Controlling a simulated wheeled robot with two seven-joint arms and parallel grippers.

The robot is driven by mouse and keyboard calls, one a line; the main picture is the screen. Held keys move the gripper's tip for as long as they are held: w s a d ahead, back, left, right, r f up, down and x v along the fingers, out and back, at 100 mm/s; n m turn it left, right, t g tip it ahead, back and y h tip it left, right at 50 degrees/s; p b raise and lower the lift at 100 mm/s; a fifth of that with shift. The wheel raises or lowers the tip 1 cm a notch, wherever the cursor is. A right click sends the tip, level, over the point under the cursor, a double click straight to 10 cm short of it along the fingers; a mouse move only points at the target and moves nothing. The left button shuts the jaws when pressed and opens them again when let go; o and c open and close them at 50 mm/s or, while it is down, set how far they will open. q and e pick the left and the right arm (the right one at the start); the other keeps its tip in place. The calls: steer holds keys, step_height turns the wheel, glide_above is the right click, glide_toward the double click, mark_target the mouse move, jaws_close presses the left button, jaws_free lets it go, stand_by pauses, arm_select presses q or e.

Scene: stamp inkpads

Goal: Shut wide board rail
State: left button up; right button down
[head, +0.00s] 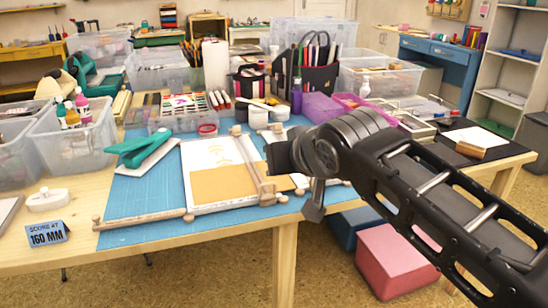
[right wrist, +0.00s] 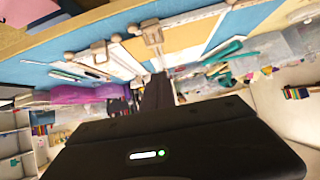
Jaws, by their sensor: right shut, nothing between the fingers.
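The wide board (head: 202,158) lies on a blue mat, with a white and tan sheet on it. A wooden rail (head: 250,160) with knobbed ends runs front to back along its right side. A long wooden strip (head: 145,219) with end knobs runs along the front edge. My right gripper (head: 313,207) points down just right of the rail's front end, apart from it as far as I can see. In the right wrist view its dark fingers (right wrist: 158,92) are shut and empty, with wooden fittings (right wrist: 152,33) beyond. My left gripper is not in view.
A green stapler-like tool (head: 142,148) lies left of the board. A sign (head: 47,233) reading "SCORE AT 160 MM" and a white-handled block (head: 47,199) stand at the front left. Ink pads, jars and bins crowd the back. The blue mat's front left (head: 125,195) is fairly clear.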

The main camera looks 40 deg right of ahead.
steer(key=v, duration=0.5)
steer(key=shift+a+p, duration=0.1)
steer(key=shift+p, duration=0.25)
